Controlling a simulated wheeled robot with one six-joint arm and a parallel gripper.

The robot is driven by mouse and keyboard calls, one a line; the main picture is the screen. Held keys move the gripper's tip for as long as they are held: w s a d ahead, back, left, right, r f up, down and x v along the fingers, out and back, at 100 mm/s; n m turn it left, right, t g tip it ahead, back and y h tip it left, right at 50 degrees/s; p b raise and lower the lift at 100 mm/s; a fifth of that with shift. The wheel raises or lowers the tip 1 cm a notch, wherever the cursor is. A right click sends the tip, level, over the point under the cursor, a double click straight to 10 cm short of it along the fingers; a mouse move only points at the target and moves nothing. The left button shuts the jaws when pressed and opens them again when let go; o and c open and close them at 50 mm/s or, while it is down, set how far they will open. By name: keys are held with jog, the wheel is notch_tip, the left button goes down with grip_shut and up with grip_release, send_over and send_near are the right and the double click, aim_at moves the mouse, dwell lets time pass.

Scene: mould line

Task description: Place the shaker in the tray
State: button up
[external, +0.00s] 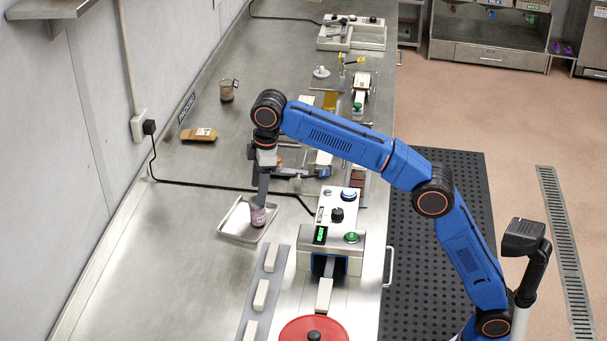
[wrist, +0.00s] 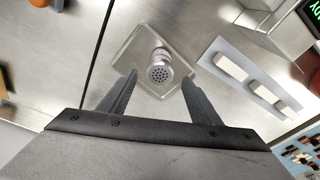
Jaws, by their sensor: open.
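The shaker (external: 258,215) has a pinkish label and stands in the shallow metal tray (external: 224,234), toward its right side. In the wrist view the shaker's perforated cap (wrist: 160,74) faces the camera, and the tray's rim (wrist: 128,45) shows around it. My gripper (external: 262,194) points down just above the shaker. In the wrist view my gripper (wrist: 160,88) has its two fingers spread, one on each side of the cap, with gaps visible. The fingers partly cover the near part of the tray.
A machine with a green display (external: 320,235) stands right of the tray. A grey strip with pale blocks (external: 262,294) lies in front. A black cable (external: 215,187) runs behind the tray. A brown packet (external: 198,134) and a cup (external: 228,90) sit farther back. The counter left of the tray is clear.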

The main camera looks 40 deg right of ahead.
jog(key=shift+d+r, duration=0.2)
jog(key=shift+r, duration=0.95)
